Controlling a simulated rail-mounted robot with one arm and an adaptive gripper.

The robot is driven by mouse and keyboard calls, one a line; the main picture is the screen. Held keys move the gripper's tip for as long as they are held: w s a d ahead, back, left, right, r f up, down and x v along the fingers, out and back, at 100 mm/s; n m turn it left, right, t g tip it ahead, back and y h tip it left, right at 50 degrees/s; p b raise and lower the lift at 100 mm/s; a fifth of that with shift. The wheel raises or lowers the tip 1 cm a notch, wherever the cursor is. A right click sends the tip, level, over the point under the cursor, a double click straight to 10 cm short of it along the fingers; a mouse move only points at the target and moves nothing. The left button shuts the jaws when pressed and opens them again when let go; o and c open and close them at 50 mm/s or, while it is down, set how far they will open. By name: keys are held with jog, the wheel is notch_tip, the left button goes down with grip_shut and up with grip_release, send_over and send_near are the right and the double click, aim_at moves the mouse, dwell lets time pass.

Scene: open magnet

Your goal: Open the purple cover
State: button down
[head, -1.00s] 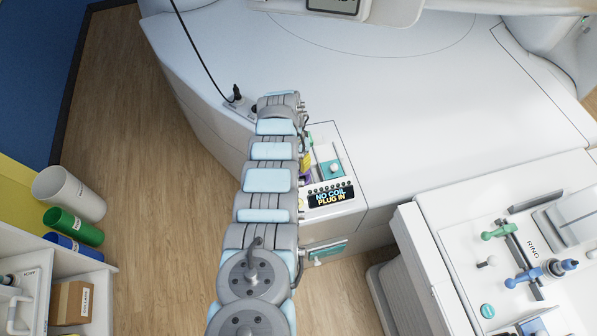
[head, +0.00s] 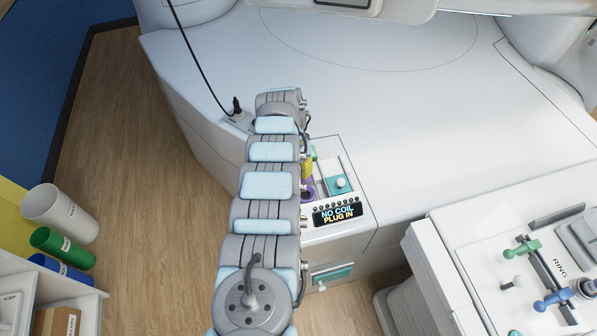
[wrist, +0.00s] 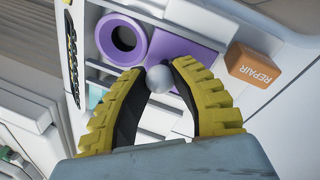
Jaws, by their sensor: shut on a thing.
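The purple cover (wrist: 185,52) is a flat plate with a pale round knob (wrist: 160,79) in the wrist view. Beside it is a purple ring with a dark round opening (wrist: 122,38), which is uncovered. My gripper (wrist: 159,74) has its yellow ribbed fingers closed on the knob, at the cover's near edge. In the head view my arm hides most of the gripper and the cover. A bit of yellow finger (head: 307,167) and part of the purple ring (head: 309,188) show at the arm's right side.
A teal cover with a white knob (head: 340,183) sits to the right on the same panel, above the display reading "NO COIL PLUG IN" (head: 338,213). An orange block marked REPAIR (wrist: 254,65) lies beside the purple cover. A white cart (head: 490,270) stands at right.

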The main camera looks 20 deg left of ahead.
jog(key=c, duration=0.8)
grip_release()
jog(key=r, duration=0.4)
jog(key=a+r, duration=0.1)
jog(key=r, duration=0.3)
jog(key=w+a+r, duration=0.1)
jog(key=r, duration=0.2)
jog(key=shift+r, duration=0.4)
jog(key=shift+s, duration=0.15)
